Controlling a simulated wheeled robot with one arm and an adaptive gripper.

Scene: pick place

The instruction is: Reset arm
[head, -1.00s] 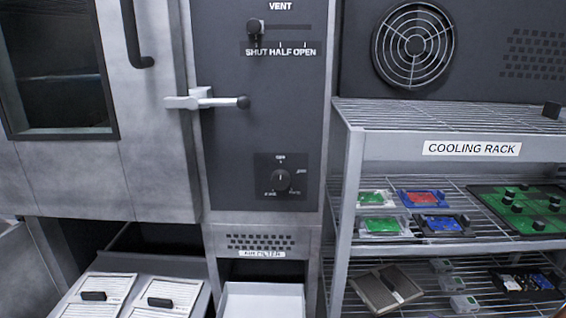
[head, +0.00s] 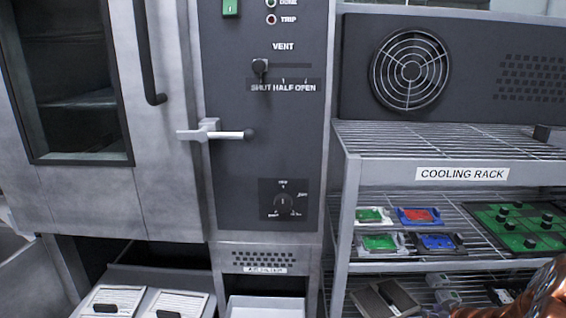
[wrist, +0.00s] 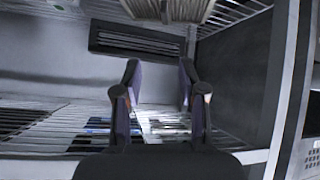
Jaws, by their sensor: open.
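My gripper (wrist: 160,105) shows in the wrist view with its two dark fingers spread apart and nothing between them. Wire shelving lies beyond the fingers.
The cooling rack (head: 462,174) stands at right with small coloured boards and a green board (head: 520,228) on its shelf. The oven door (head: 85,190) is at left with its latch handle (head: 215,133). Lidded trays (head: 140,302) and an open white drawer (head: 265,307) sit below.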

